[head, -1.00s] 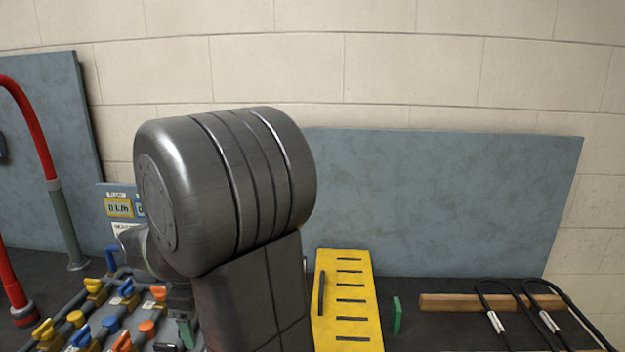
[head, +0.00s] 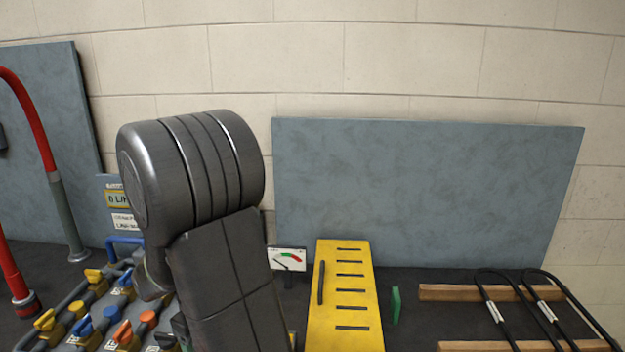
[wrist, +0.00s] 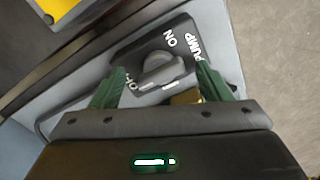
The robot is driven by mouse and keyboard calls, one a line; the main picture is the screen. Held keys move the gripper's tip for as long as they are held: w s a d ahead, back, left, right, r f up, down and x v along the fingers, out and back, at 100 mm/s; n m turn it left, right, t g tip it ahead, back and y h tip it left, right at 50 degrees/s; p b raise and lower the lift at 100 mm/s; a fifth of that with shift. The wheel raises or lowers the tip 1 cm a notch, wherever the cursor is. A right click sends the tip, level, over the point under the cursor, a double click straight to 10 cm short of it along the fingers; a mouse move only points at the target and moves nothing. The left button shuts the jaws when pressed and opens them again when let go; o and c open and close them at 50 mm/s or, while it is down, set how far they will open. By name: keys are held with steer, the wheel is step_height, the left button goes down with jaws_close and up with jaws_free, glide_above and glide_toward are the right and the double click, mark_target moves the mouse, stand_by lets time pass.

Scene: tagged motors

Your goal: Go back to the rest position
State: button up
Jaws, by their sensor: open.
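In the wrist view, my gripper (wrist: 161,70) is open, with one green finger to each side of a grey rotary knob (wrist: 160,72). The knob sits on a dark plate (wrist: 130,55) lettered PUMP, ON and a partly hidden OFF. No object shows held between the fingers, and I cannot tell the height above the knob. In the head view, my own dark arm stands upright left of centre, and my gripper is mostly hidden behind and below it.
A pipe manifold (head: 85,318) with yellow, blue and orange handles lies at the lower left, near a red hose (head: 30,120).

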steer(key=m, duration=1.3)
stand_by(0.5)
steer(key=shift+r, duration=0.1)
